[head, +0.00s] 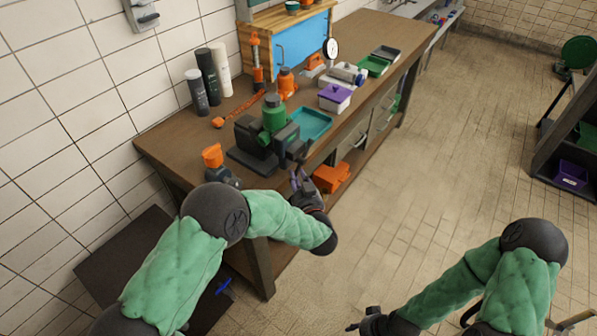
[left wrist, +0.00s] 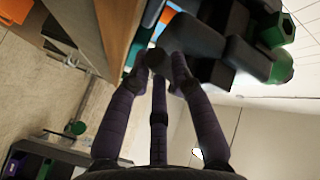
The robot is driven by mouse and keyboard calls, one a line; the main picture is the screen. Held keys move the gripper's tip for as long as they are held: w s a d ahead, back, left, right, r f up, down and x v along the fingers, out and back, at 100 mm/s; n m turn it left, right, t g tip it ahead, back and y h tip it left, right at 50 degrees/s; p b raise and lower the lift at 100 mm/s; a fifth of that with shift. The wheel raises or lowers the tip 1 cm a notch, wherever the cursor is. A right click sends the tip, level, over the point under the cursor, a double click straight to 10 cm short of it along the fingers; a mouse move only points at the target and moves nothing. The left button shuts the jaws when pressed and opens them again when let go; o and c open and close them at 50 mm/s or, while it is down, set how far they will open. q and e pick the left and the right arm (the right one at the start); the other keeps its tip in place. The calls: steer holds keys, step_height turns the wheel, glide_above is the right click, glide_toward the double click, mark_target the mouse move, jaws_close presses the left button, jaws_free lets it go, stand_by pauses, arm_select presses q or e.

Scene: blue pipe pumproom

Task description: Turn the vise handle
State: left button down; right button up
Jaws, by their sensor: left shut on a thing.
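The dark grey vise (head: 252,140) stands on the near part of the brown workbench, with a green part (head: 273,113) at its jaws. My left gripper (head: 296,178) is at the vise's front, beside the bench edge. In the left wrist view, my left gripper's dark fingers (left wrist: 160,68) are closed around the dark, rounded end of the vise handle (left wrist: 155,59). The fingers hide much of the handle, and the rest of it is hard to make out. My right gripper (head: 362,318) is low in the head view, over the floor, away from the bench; its fingers are too small to read.
An orange-topped item (head: 212,156) stands left of the vise. A teal tray (head: 310,124), orange tools and a purple box (head: 335,97) lie behind it on the workbench (head: 180,138). An orange bin (head: 331,177) sits below the bench edge.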

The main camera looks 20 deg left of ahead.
arm_select(q)
steer(key=shift+r+m+p, duration=0.25)
steer(key=shift+m+p, duration=0.05)
steer(key=shift+p, duration=0.4)
steer(key=c, duration=1.1)
jaws_free()
steer(key=shift+f, duration=0.1)
steer(key=shift+c, duration=0.2)
steer(key=v, duration=1.2)
steer(key=shift+r, duration=0.25)
